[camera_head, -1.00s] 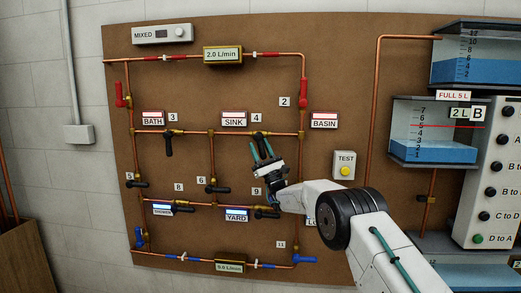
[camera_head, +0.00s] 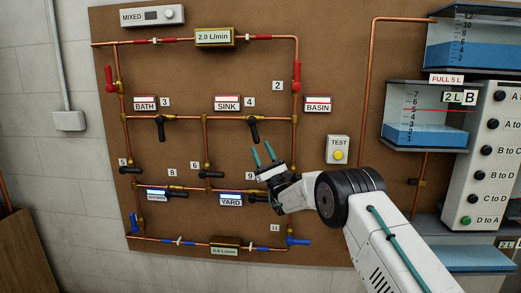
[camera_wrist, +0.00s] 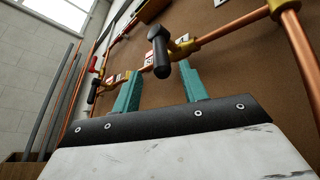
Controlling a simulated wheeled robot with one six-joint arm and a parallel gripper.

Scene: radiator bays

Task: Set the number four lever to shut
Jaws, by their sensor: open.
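The number four lever (camera_head: 253,130) is a black handle on a brass valve, right of the SINK label and below the 4 tag (camera_head: 249,102). It hangs down, across its horizontal copper pipe. My gripper (camera_head: 263,154) is open and empty, just below and slightly right of the lever in the head view. In the wrist view a near black lever (camera_wrist: 161,50), which looks like number four, shows just beyond and above the fingertips of my gripper (camera_wrist: 160,72). I see no contact.
The number three lever (camera_head: 161,130) hangs down to the left. A vertical copper pipe (camera_head: 294,140) runs right of lever four, with a red lever (camera_head: 297,76) above. The TEST box (camera_head: 338,149) is further right.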

